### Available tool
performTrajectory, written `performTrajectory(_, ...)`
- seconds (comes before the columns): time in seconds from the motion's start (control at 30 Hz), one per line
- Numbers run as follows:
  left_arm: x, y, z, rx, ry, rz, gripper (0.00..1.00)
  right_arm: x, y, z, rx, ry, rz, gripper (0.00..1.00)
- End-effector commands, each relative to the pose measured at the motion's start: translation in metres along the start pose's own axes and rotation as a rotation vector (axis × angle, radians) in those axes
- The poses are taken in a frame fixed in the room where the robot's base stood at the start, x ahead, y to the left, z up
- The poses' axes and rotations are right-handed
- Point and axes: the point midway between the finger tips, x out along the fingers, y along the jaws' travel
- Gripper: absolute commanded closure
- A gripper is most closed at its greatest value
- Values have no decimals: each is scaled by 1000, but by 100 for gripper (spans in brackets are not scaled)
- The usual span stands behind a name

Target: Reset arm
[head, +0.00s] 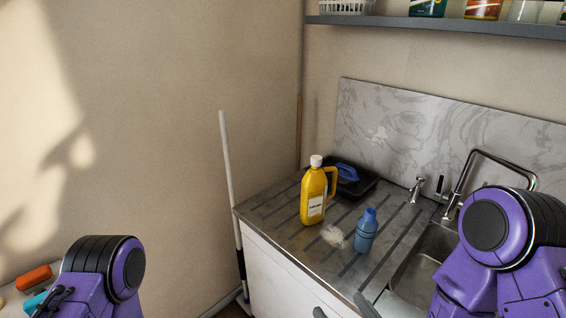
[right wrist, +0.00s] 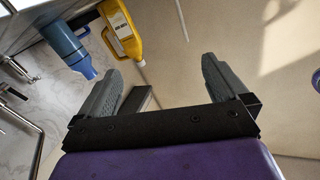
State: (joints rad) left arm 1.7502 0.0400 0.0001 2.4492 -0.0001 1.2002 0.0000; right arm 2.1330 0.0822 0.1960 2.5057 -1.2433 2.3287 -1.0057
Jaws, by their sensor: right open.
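My right arm, purple and black, comes in at the lower right of the head view. The grey fingertips of my right gripper (head: 343,308) show at the bottom edge, in front of the counter. In the right wrist view the two fingers of my right gripper (right wrist: 162,68) stand wide apart with nothing between them. My left arm's purple and black part shows at the lower left of the head view; its gripper is out of view.
A sink (head: 416,268) with a tap (head: 484,153) is at right. A shelf (head: 430,26) hangs above. A white pole (head: 227,160) leans left.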

Motion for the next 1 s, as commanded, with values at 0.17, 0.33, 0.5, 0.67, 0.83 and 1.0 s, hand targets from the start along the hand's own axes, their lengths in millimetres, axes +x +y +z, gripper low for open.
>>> performTrajectory(0.17,5,0,2,0,-1,0,36,-9,23,51,83,-206,93,0)
performTrajectory(0.33,17,1,7,0,-1,-1,36,-50,67,133,223,-501,332,0)
performTrajectory(0.5,34,3,15,0,-1,0,36,-147,117,222,392,-815,754,0)
performTrajectory(0.67,50,4,21,0,-1,0,36,-228,141,265,394,-971,1022,0)
performTrajectory(0.83,53,4,23,0,-1,-1,36,-252,138,278,381,-1025,1039,0)
performTrajectory(1.0,52,4,22,0,-1,-1,36,-251,138,277,381,-1024,1037,0)
